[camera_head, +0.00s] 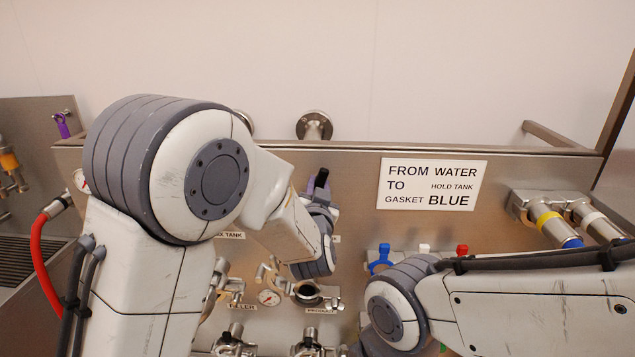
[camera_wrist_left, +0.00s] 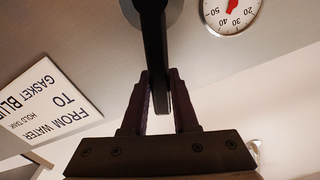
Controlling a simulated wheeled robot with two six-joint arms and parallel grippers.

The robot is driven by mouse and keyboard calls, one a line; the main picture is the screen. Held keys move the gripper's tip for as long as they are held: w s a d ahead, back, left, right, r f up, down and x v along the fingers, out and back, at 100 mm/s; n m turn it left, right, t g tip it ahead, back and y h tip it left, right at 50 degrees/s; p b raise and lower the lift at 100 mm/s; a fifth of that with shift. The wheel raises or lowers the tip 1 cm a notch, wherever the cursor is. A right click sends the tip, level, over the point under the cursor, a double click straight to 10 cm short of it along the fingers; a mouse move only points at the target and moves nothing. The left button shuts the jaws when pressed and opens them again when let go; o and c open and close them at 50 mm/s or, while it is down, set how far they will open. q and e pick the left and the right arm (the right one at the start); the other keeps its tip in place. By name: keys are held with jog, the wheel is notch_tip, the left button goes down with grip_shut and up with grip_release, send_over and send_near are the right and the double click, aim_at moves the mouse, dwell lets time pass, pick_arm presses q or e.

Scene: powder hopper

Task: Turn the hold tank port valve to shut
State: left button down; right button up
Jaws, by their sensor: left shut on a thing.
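In the left wrist view, a black valve handle (camera_wrist_left: 153,45) runs down from a dark round hub at the top edge. My left gripper (camera_wrist_left: 162,100) is shut on the handle's free end, with a finger on each side. In the head view, the dark tip of the handle (camera_head: 321,178) shows above my left gripper (camera_head: 314,190), in front of the steel panel. My left wrist hides most of the valve, and the label beside it is mostly covered. My right arm comes in at lower right; its gripper is not visible.
A sign (camera_head: 432,185) reads "FROM WATER TO HOLD TANK, GASKET BLUE". Blue (camera_head: 380,258) and red (camera_head: 462,250) parts sit near my right arm. A red hose (camera_head: 42,265) hangs at left.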

pick_arm(q)
jog(key=shift+d+f+m, duration=0.15)
jog(key=shift+d+m, duration=0.1)
jog(key=shift+m, duration=0.15)
jog(key=d+f+m, duration=0.1)
jog(key=m, duration=0.1)
jog(key=d+f+m+p, duration=0.1)
jog(key=m, duration=0.1)
jog(key=shift+d, duration=0.3)
jog(key=shift+m, duration=0.4)
jog(key=shift+d, duration=0.1)
jog(key=m, duration=0.1)
jog(key=d+f+m, duration=0.1)
jog(key=f+m+p, duration=0.1)
jog(key=shift+d+f+m, duration=0.25)
jog(key=shift+m, duration=0.15)
jog(key=shift+f+m, duration=0.25)
jog(key=shift+m, duration=0.15)
